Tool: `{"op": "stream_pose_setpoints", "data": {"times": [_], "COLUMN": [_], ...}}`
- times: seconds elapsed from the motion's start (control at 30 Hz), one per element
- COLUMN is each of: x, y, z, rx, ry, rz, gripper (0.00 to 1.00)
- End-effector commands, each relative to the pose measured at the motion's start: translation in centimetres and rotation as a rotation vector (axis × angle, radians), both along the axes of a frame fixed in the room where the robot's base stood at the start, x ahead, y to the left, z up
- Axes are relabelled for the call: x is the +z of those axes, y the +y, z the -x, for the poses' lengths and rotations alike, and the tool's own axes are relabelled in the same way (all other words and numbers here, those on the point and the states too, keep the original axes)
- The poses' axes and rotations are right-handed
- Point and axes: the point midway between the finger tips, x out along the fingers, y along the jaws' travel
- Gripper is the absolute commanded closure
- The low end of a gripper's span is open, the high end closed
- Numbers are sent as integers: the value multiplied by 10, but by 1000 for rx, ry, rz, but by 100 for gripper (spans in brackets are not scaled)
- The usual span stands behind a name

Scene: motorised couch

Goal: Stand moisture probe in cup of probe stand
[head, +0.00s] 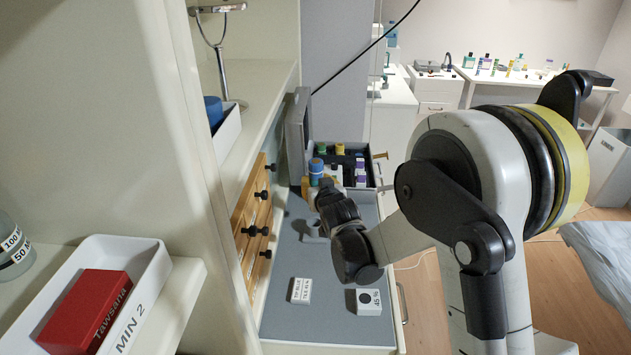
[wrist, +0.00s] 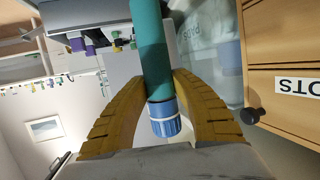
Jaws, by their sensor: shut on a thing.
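The moisture probe has a teal shaft (wrist: 150,45) and a ribbed blue end (wrist: 164,120). In the wrist view it stands between the two yellow fingers of my gripper (wrist: 158,88), which are shut on it. In the head view my gripper (head: 320,186) is over the far part of the grey worktop, with the probe's blue end (head: 316,166) showing above it. The probe's lower end is hard to see there. A small white block with a dark round opening (head: 368,298), which looks like the probe stand, sits on the near right part of the worktop, apart from my gripper.
A white labelled block (head: 301,290) lies left of the stand on the grey worktop (head: 285,320). A black crate of capped bottles (head: 352,160) stands behind my gripper. Wooden drawers with black knobs (head: 255,225) line the left side. The worktop around both blocks is clear.

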Motion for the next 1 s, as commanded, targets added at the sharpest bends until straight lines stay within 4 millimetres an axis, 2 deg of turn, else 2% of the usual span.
{"op": "stream_pose_setpoints", "data": {"times": [0.67,1.0], "x": [-43,-40], "y": [0,0], "z": [0,0], "rx": [0,0], "ry": [0,0], "rz": [0,0], "gripper": [100,100]}}
